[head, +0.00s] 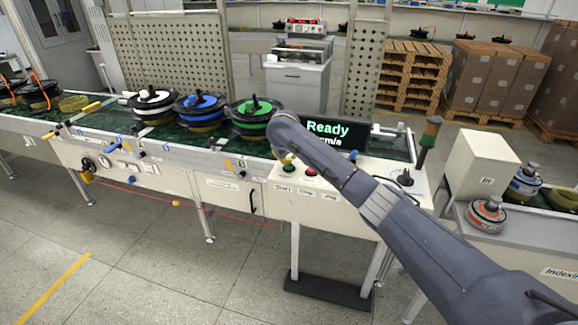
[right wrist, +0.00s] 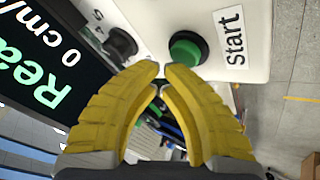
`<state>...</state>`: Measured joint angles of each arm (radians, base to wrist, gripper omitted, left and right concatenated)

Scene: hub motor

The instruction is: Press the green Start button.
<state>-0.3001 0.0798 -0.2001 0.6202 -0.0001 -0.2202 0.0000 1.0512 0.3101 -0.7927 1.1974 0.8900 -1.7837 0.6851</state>
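The green Start button (head: 289,167) sits on the pale control panel, above its Start label. In the right wrist view the round green button (right wrist: 186,50) stands in a black ring just beyond my fingertips, with a gap seemingly between them. My right gripper (head: 287,158) is over the panel's left part, mostly hidden behind my own arm. In the right wrist view its yellow fingers (right wrist: 161,69) are together at the tips, with nothing between them. My left gripper is not in view.
A red button (head: 311,172) is right of the green one. A black knob (right wrist: 122,42) lies beside it in the wrist view. The display (head: 335,131) reading Ready stands behind. A signal tower (head: 429,140) stands at right.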

